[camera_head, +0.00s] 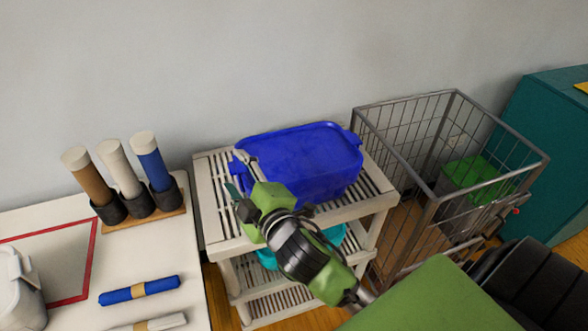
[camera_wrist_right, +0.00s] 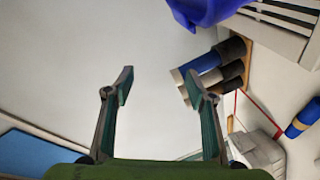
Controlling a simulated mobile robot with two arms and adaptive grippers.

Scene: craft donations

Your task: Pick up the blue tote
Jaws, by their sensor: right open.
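The blue tote (camera_head: 305,160) sits upright on the top shelf of a cream slatted cart (camera_head: 225,228). It has lug-like handles at its left and right ends. My right gripper (camera_head: 240,190) is at the tote's left front corner in the head view, partly in front of it. In the right wrist view the gripper (camera_wrist_right: 158,82) has its two fingers spread with nothing between them. Part of the tote (camera_wrist_right: 205,10) shows at the top of that view, outside the fingers. I cannot tell whether the gripper touches it. My left gripper is not in view.
A wire cage cart (camera_head: 437,205) stands close on the right, with a green-lidded bin (camera_head: 470,175) in it. On the left, a white table (camera_head: 150,250) bears several rolls in a holder (camera_head: 140,210) and a blue roll (camera_head: 140,290). A teal item is on a lower shelf.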

